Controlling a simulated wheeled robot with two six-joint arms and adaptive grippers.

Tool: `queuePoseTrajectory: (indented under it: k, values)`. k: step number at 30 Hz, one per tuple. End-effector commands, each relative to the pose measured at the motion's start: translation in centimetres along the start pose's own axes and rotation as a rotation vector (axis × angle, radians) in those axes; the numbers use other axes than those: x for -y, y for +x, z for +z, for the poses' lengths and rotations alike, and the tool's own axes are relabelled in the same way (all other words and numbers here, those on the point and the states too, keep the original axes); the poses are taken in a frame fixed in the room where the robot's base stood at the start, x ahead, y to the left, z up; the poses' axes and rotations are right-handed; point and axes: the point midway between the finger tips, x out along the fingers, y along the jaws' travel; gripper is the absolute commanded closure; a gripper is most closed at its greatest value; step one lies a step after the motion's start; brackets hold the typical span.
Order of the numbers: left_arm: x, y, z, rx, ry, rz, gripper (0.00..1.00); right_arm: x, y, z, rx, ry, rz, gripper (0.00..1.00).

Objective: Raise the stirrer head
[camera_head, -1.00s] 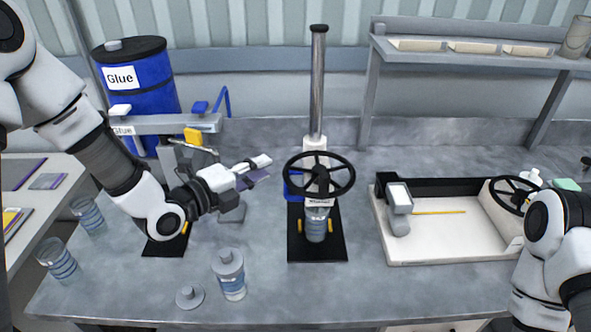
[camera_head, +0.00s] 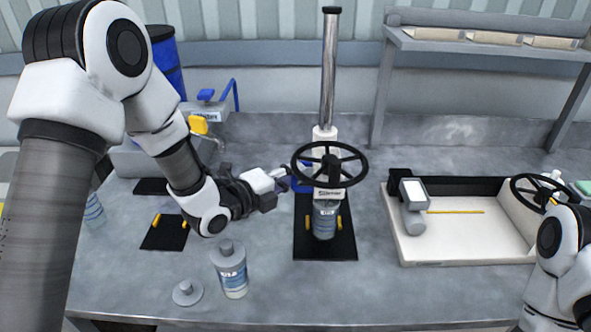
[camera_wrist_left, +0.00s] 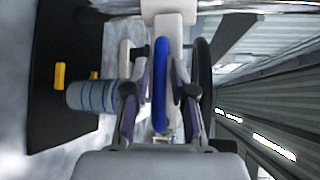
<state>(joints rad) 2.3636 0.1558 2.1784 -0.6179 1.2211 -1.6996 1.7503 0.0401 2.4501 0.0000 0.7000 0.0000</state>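The stirrer (camera_head: 328,190) stands mid-bench: a head with a black handwheel (camera_head: 330,163) on a steel column (camera_head: 329,75). A blue handle (camera_head: 301,178) sticks out at the head's left side. A jar (camera_head: 324,222) stands under the head on a black base plate (camera_head: 343,248). My left gripper (camera_head: 280,180) is at the handle's left. In the left wrist view the blue handle (camera_wrist_left: 161,82) lies between the open fingers of my left gripper (camera_wrist_left: 160,95), with gaps on both sides; the jar (camera_wrist_left: 92,96) is beside them. My right arm shows at lower right, its gripper hidden.
A labelled bottle (camera_head: 230,272) and a grey lid (camera_head: 187,292) stand on the front left of the bench. A white tray (camera_head: 460,236) with a device lies to the right. A blue drum (camera_head: 167,62) is behind my left arm. The bench front centre is clear.

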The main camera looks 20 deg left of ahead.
Motion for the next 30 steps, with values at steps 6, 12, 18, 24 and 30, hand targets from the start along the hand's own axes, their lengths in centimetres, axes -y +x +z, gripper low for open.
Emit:
queuePoseTrajectory:
  k: [6,12,18,24,30]
  values:
    - [0.0,1.3,0.0,0.000,-0.001,-0.001,0.75,0.0,-0.3,0.0,0.000,0.000,0.000,0.53]
    - [0.0,1.2,0.0,0.001,-0.002,-0.001,0.97,0.0,-0.3,0.0,0.000,0.000,0.000,0.53]
    - [0.0,1.2,0.0,0.001,-0.001,-0.001,1.00,0.0,-0.3,0.0,0.000,0.000,0.000,0.53]
    - [2.6,0.9,0.4,0.001,0.000,-0.007,1.00,0.0,-1.4,0.0,0.000,0.000,0.000,0.53]
    - [8.6,0.1,1.3,0.002,0.003,-0.012,1.00,0.0,-3.7,0.0,0.000,0.000,0.000,0.53]
